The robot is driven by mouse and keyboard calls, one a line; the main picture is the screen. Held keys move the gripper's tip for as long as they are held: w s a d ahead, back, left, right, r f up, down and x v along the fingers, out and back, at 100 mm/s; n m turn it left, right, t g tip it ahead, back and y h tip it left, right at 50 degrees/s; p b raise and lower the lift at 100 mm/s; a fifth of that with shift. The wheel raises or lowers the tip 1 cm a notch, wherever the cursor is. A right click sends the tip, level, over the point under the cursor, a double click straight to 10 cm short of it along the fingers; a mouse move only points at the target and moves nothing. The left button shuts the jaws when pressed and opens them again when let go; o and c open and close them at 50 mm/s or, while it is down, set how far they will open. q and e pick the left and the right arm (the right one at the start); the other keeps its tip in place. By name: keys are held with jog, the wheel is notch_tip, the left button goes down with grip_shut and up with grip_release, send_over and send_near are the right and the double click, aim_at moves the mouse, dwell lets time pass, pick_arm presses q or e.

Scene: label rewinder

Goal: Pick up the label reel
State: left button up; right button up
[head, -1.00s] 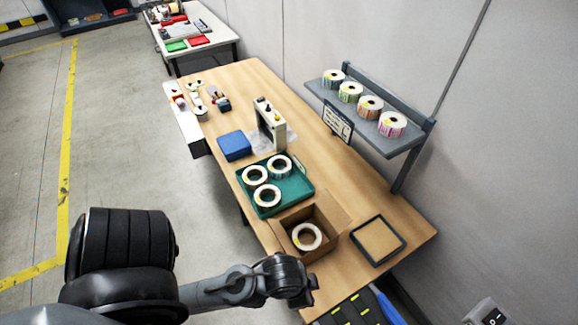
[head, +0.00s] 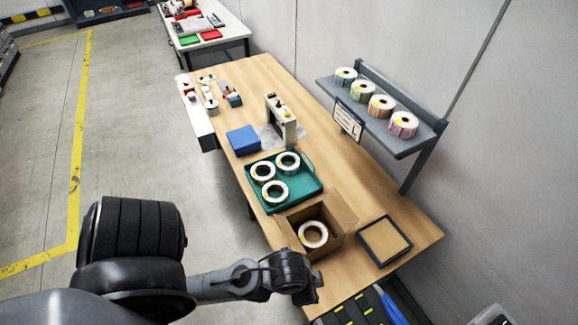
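Three white label reels lie flat in a green tray (head: 308,194) on the wooden table: one at the upper right (head: 287,162), one at the left (head: 263,172) and one at the front (head: 274,191). Another white label reel (head: 313,234) lies inside an open cardboard box (head: 328,247) in front of the tray. Several reels with coloured sides, one of them pink (head: 403,124), stand on a grey wall-side shelf (head: 398,145). My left arm comes in from the lower left and its far end is near the box's front side. No gripper fingers show for either arm.
A blue box (head: 242,139) and a cream device (head: 281,118) stand behind the tray. A dark-rimmed flat tray (head: 383,241) lies right of the cardboard box. A blue and black bin (head: 365,306) is below the table's front edge. The table's right side is fairly clear.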

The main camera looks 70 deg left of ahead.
dwell(0.3)
pick_arm(q)
jog(key=o, duration=0.6)
